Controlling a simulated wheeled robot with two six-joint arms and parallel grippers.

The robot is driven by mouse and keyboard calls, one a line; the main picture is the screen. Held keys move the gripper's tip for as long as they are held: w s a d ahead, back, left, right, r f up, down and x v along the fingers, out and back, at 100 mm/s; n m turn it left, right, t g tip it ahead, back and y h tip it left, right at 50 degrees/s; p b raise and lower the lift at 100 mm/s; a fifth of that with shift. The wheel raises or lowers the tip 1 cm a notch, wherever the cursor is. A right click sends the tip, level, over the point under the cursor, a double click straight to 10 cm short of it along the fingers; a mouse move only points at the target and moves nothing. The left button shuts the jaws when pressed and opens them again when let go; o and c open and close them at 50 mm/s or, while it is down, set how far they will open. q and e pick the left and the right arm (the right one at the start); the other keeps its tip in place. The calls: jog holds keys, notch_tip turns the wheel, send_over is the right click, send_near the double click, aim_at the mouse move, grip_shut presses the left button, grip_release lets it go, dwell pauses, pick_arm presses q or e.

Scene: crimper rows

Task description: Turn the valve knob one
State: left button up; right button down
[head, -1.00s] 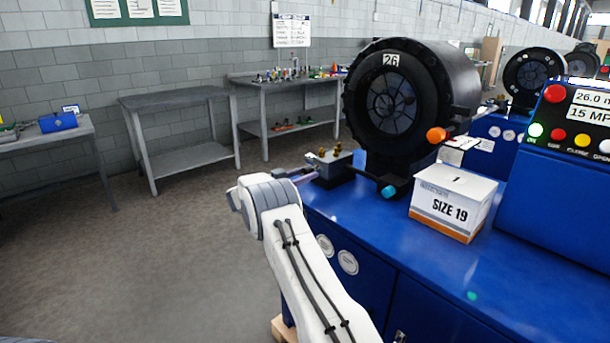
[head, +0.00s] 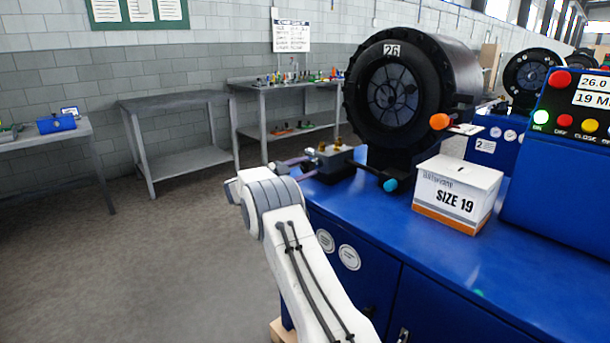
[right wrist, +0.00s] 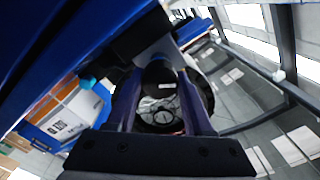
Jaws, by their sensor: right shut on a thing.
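In the right wrist view, a dark round knob (right wrist: 160,112) with a slotted centre sits between both fingers. My right gripper (right wrist: 160,98) is shut on it. The panel display (head: 596,91) reads 26.0 and 19 M, cut off at the edge. My left gripper is out of view.
Grey tables (head: 180,105) stand behind; the floor at left is clear.

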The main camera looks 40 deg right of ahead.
jog(key=m+b, duration=0.2)
jog(key=m, duration=0.1)
jog(key=m+b, duration=0.1)
jog(key=m, duration=0.1)
jog(key=shift+a+f+b, duration=0.1)
jog(key=shift+f+b, duration=0.15)
jog(key=shift+b, duration=0.1)
jog(key=shift+r+m+b, duration=0.1)
jog(key=shift+m+b, duration=0.55)
jog(key=shift+m, duration=0.35)
jog(key=shift+c, duration=1.4)
grip_release()
jog(key=shift+r, duration=0.1)
jog(key=a, duration=1)
jog(key=shift+s+a, duration=0.2)
jog(key=shift+s, duration=0.2)
